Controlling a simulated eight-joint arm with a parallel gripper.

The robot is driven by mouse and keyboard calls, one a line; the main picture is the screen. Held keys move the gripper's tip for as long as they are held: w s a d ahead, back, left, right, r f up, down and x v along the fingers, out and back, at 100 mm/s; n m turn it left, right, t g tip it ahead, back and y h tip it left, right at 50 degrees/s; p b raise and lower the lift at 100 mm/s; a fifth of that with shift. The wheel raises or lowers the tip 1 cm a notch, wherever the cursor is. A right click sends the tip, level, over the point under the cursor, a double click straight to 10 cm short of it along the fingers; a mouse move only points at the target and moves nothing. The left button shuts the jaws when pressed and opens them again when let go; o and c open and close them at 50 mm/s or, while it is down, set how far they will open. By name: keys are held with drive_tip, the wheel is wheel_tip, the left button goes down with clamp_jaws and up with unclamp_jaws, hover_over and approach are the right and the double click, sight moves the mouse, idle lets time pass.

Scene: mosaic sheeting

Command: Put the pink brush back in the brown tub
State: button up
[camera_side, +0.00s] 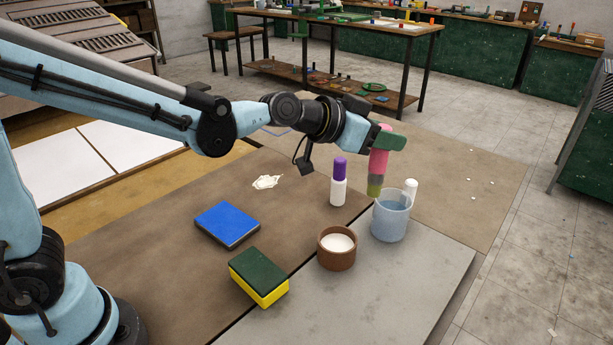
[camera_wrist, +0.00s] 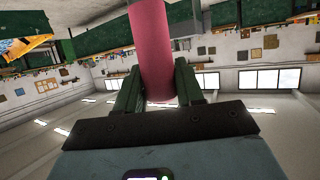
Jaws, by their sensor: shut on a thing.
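The pink brush (camera_side: 378,162) is upright in the side view, with a grey band and an olive tip at the bottom. My gripper (camera_side: 384,141) is shut on its pink handle near the top. In the wrist view the pink brush (camera_wrist: 152,45) stands between the two green fingers. The brush tip is close to the rim of the bluish see-through cup (camera_side: 389,222); I cannot tell if it is over or behind it. The brown tub (camera_side: 336,261) stands in front and left of the cup, with white stuff inside. The brush is apart from the tub.
A white bottle with a purple cap (camera_side: 338,184) stands left of the brush. A small white object (camera_side: 410,188) shows at the cup's back rim. The grey slab's front is clear.

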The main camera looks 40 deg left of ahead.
drive_tip(key=s+a, duration=0.2)
drive_tip(key=s, duration=0.6)
wheel_tip(320, 180, down, 8)
drive_tip(key=shift+h, duration=0.3)
drive_tip(key=shift+d+f, duration=0.1)
drive_tip(key=shift+f, duration=0.4)
idle(0.8)
drive_tip(key=o, duration=1.1)
drive_tip(key=shift+o, duration=0.2)
drive_tip(key=shift+s, duration=0.1)
drive_tip(key=v, duration=1.2)
